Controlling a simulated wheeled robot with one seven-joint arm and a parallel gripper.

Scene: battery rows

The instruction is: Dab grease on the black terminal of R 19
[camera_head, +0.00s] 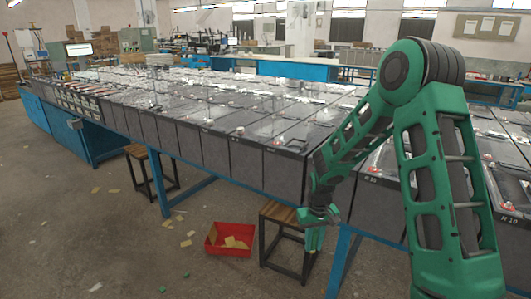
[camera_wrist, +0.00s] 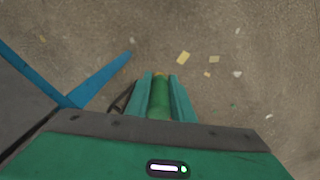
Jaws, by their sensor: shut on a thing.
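My gripper (camera_head: 314,236) hangs low in front of the battery bench, beside a wooden stool, pointing down. In the wrist view my gripper (camera_wrist: 160,90) is shut on a green round-handled tool (camera_wrist: 159,103) with a yellowish tip, possibly the grease applicator. Rows of dark grey batteries (camera_head: 283,172) with clear tops and red terminal caps stand on the bench. Front labels are small; I cannot make out which battery is R 19. Its black terminal cannot be told apart. My arm covers part of the front row.
A red bin (camera_head: 229,240) with yellowish scraps sits on the floor. A stool (camera_head: 285,215) is near my gripper, another stool (camera_head: 152,152) further left. A blue bench frame (camera_head: 190,183) runs along the front. Scraps litter the otherwise open floor.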

